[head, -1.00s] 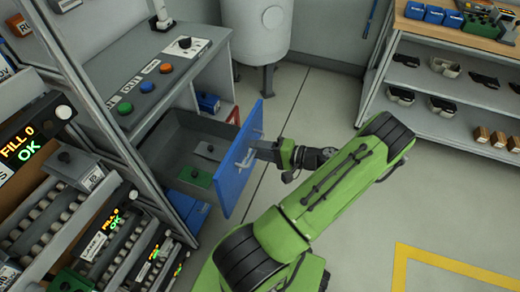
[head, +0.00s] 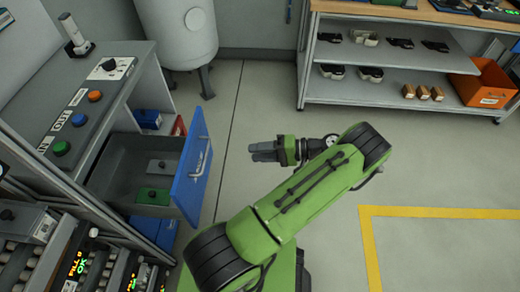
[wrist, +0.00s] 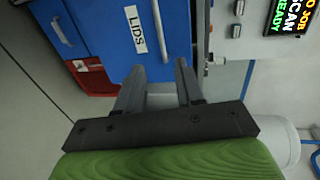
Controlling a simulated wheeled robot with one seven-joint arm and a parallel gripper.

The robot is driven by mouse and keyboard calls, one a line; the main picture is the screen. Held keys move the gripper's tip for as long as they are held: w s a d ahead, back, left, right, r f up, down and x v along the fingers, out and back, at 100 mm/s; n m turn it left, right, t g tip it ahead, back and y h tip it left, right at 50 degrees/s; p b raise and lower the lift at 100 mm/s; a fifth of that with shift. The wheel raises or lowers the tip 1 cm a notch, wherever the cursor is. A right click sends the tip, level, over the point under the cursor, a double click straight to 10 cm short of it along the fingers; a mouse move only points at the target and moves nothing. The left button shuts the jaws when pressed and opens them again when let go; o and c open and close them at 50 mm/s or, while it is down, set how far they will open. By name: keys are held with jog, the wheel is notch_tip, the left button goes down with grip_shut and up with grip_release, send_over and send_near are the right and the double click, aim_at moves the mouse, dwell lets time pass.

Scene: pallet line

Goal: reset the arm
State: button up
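My green arm reaches out over the floor, and my gripper (head: 264,152) is held in the air to the right of the open drawer. Its two dark fingers stand apart with nothing between them in the wrist view (wrist: 158,85). The drawer's blue front (head: 190,175) with its pale handle (head: 201,158) is clear of the fingers. The wrist view also shows a blue front (wrist: 105,35) with a LIDS label and a handle beyond the fingers. Inside the grey drawer lie a green lid-like piece (head: 153,196) and a grey one (head: 163,166).
A button panel (head: 80,118) tops the bench at left, above the drawer. Roller lanes (head: 20,258) are at lower left. A shelf unit (head: 400,98) with an orange bin (head: 484,84) stands at the back right. Floor (head: 310,240) around my arm is open, with yellow tape at right.

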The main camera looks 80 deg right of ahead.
dwell(0.8)
jog(key=w+a+r+n+g+y+p, duration=0.1)
jog(key=w+r+n+g+y, duration=0.25)
jog(key=w, duration=0.55)
jog(key=w+a+r+n+g+y+p, duration=0.1)
jog(key=w+a+r+n+g+p, duration=0.2)
jog(key=w+r, duration=0.45)
jog(key=w+a+r+n+g+h, duration=0.1)
jog(key=w+a+r+n+g, duration=0.45)
jog(key=w+a, duration=0.55)
jog(key=a+r+n+h+p, duration=0.1)
jog(key=a+r+h+p, duration=0.15)
jog(key=a+r, duration=0.55)
jog(key=s+a+r+n+t+h+p, duration=0.1)
jog(key=s+a+r+n, duration=0.3)
jog(key=s+a, duration=0.4)
jog(key=shift+a+r+n+t+h, duration=0.3)
jog(key=shift+a+r+n+t, duration=0.15)
jog(key=shift+a, duration=0.55)
jog(key=shift+s, duration=0.1)
